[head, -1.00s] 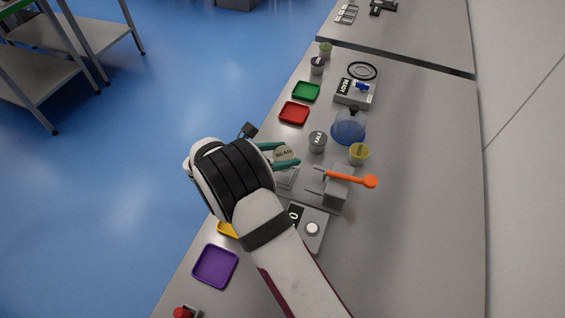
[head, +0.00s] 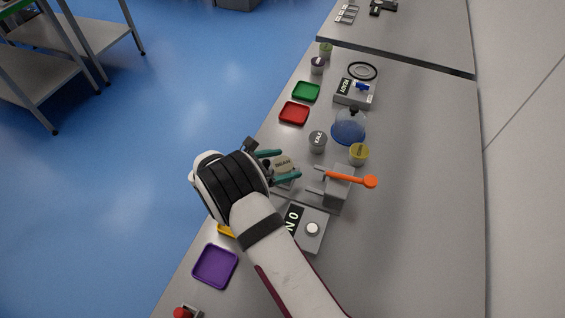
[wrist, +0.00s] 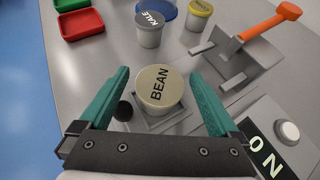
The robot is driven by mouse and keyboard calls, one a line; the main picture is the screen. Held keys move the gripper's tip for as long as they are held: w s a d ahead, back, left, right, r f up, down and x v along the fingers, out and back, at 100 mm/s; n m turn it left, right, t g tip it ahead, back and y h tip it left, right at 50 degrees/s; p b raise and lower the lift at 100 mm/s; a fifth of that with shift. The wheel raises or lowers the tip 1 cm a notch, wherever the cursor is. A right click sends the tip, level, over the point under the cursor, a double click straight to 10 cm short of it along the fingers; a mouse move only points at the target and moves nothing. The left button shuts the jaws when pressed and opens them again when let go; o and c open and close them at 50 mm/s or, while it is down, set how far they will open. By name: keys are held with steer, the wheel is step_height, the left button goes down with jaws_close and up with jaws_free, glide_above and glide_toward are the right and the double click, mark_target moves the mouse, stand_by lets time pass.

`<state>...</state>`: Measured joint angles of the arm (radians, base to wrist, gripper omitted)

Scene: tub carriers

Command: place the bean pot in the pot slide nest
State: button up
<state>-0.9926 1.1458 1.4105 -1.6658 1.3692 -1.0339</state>
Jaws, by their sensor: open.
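The bean pot (wrist: 159,87), with a tan lid marked BEAN, stands upright on the square grey pot slide nest (wrist: 163,122) in the wrist view. It also shows in the head view (head: 283,165). The pot's base is mostly hidden under its lid, so I cannot tell how deep it sits. My gripper (wrist: 160,98) is open, with one green finger on each side of the pot and visible gaps between. In the head view my gripper (head: 275,165) is at the pot, left of the grey slide block (head: 338,190) with its orange-knobbed handle.
A kale pot (head: 317,141) and a yellow-lidded pot (head: 359,153) stand behind. Red (head: 294,113), green (head: 306,91) and purple (head: 215,266) trays line the table's left edge. The table's right side is clear.

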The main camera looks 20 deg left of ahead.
steer(key=shift+r, duration=0.2)
steer(key=v, duration=1.2)
steer(key=s+d+r+m+g, duration=0.1)
steer(key=d+r+m+g, duration=0.4)
steer(key=d+m, duration=0.5)
steer(key=s+d+r+m+g, duration=0.1)
steer(key=d+r+m+g, duration=0.4)
steer(key=d, duration=0.8)
steer(key=s+d+r+m+y, duration=0.1)
steer(key=s+d+m+y, duration=0.2)
steer(key=s+m, duration=0.6)
steer(key=s+d+r+m+y, duration=0.1)
steer(key=s+d+m+y, duration=0.3)
steer(key=s+m, duration=0.5)
steer(key=shift+s+d+r+m+y, duration=0.2)
steer(key=shift+m+y, duration=0.5)
steer(key=shift+m, duration=0.3)
